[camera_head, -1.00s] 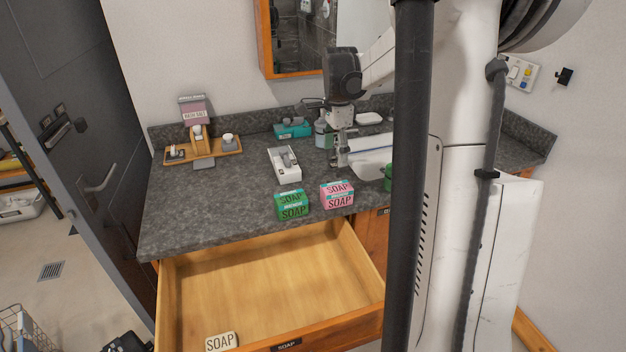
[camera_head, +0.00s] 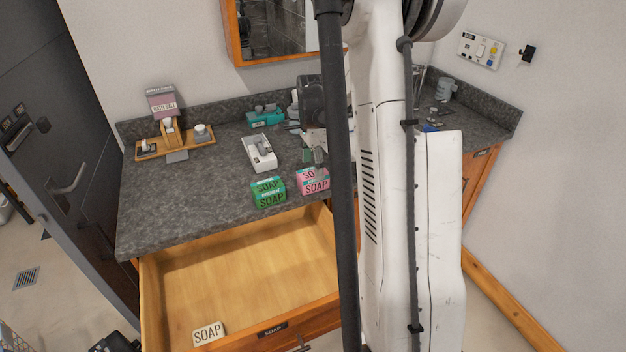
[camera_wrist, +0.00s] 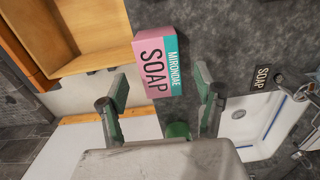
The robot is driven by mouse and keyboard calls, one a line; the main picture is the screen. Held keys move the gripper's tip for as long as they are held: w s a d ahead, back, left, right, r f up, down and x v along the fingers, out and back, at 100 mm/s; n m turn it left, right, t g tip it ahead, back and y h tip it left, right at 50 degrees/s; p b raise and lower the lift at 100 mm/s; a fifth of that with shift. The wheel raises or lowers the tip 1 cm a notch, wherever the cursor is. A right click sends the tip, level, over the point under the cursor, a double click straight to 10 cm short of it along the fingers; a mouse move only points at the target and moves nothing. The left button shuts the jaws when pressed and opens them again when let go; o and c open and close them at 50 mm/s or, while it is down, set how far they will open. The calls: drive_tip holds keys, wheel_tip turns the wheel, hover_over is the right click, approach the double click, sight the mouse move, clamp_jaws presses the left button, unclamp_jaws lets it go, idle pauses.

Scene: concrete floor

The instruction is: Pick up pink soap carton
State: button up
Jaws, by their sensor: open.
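The pink soap carton (camera_head: 314,181) stands on the grey counter near its front edge, just right of a green soap carton (camera_head: 268,193). In the wrist view the pink carton (camera_wrist: 153,63), with a teal band, lies ahead of and between the fingers of my gripper (camera_wrist: 162,88). The fingers are spread apart with nothing held. In the head view my gripper (camera_head: 318,156) is just above and behind the pink carton, covering part of its top. Whether a finger touches the carton cannot be told.
An open wooden drawer (camera_head: 240,280) below the counter holds a white SOAP label (camera_head: 208,333). A white tray (camera_head: 260,153), a teal item (camera_head: 265,117) and a wooden stand (camera_head: 150,147) are on the counter. A sink (camera_wrist: 245,125) shows in the wrist view.

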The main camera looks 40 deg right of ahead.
sight(313, 172)
drive_tip(key=shift+f, duration=1.9)
drive_tip(key=shift+c, duration=0.5)
drive_tip(key=c, duration=1.2)
drive_tip(key=shift+r, duration=0.15)
